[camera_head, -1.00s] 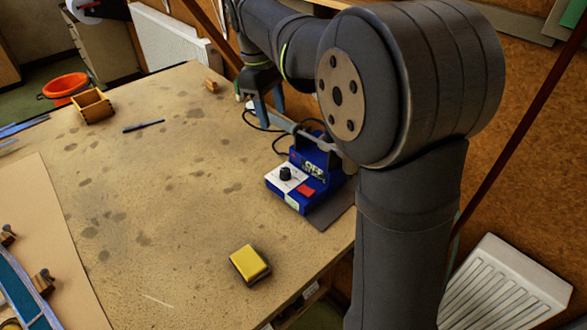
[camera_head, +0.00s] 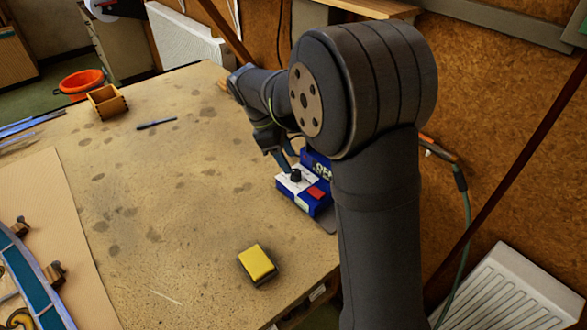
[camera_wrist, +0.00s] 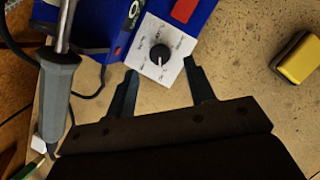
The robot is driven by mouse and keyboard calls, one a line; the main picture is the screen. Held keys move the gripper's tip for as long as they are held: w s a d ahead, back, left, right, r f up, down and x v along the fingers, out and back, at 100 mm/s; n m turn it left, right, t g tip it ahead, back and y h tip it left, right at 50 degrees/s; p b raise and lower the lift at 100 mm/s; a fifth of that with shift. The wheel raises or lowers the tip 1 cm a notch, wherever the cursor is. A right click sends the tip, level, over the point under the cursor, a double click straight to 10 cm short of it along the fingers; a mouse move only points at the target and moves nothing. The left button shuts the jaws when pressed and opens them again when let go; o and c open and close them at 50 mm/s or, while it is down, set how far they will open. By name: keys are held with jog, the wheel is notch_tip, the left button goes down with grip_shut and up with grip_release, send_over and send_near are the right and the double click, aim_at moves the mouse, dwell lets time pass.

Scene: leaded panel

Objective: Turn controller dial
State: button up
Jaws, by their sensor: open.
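The controller (camera_head: 309,200) is a blue box on the right part of the table, with a white dial plate and a red switch. Its black dial (camera_head: 296,176) also shows in the wrist view (camera_wrist: 160,55), with a white pointer line toward the bottom of that picture. My gripper (camera_wrist: 159,75) is open, with its two dark fingers at the left and right lower sides of the white plate. The dial lies just ahead of the gap between the fingertips, and I see no contact. In the head view my gripper (camera_head: 287,163) is at the dial, partly hidden by my arm.
A soldering iron (camera_wrist: 58,90) with a grey handle is close left of my gripper in the wrist view. A yellow sponge (camera_head: 257,262) lies nearer on the table. A wooden box (camera_head: 106,102) and pen (camera_head: 156,124) lie farther back. The table's middle is clear.

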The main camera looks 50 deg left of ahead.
aim_at(295, 172)
jog(key=x, duration=0.5)
jog(key=c, duration=1)
